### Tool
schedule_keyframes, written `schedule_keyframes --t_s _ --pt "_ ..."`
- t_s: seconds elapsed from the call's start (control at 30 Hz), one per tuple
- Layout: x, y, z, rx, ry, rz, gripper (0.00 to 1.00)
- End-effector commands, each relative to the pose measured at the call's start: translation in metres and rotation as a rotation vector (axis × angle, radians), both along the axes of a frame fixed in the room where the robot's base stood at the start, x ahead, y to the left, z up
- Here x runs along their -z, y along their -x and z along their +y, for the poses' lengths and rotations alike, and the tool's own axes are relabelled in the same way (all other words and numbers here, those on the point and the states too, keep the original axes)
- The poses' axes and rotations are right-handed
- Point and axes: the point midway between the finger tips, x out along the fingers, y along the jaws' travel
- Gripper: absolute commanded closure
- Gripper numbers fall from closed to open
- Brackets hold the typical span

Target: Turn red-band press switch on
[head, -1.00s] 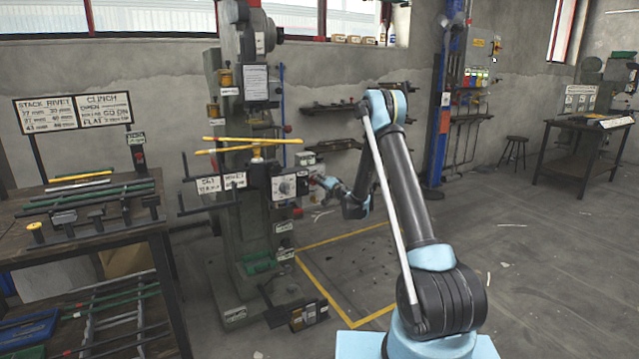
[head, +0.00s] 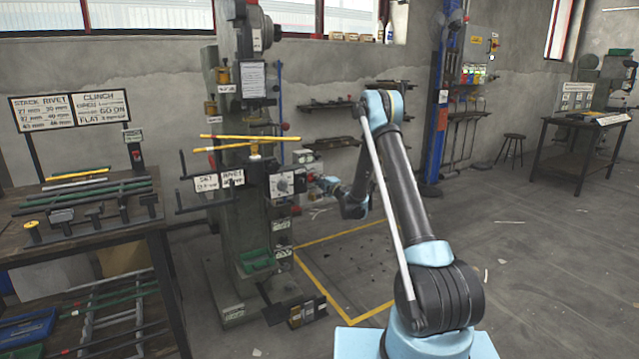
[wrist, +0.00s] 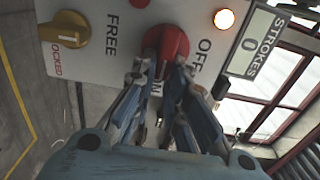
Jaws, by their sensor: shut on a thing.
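The green-grey press (head: 232,170) stands left of centre in the head view, with a white switch panel (head: 287,184) on its right side. In the wrist view a red knob (wrist: 170,45) sits on this panel (wrist: 100,70), near the word OFF; the lettering below is partly hidden by my fingers. My gripper (wrist: 162,68) has its two fingertips on either side of the red knob and is shut on it. In the head view my gripper (head: 318,182) reaches the panel from the right. A red band on the press is not clearly visible.
A yellow knob (wrist: 68,30) sits beside the words FREE and LOCKED. A lit orange lamp (wrist: 224,19) and a STROKES counter (wrist: 248,42) reading 0 are near OFF. A workbench (head: 90,225) stands left of the press. The floor right of the press is open.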

Motion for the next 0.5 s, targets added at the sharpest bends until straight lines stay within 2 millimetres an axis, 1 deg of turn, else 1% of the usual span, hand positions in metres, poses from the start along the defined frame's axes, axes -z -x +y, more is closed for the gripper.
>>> schedule_keyframes --t_s 0.03,0.37,0.4,0.47,0.5 --pt "0.0011 -0.0023 -0.0038 0.008 0.0 0.001 1.0" --pt "0.0012 -0.0025 -0.0039 0.008 -0.002 0.003 1.0" --pt "0.0012 -0.0025 -0.0039 0.008 -0.002 0.003 0.85" --pt "0.0011 -0.0024 -0.0036 0.008 -0.002 0.002 0.71" --pt "0.001 -0.0022 -0.0031 0.007 -0.002 0.002 0.67"
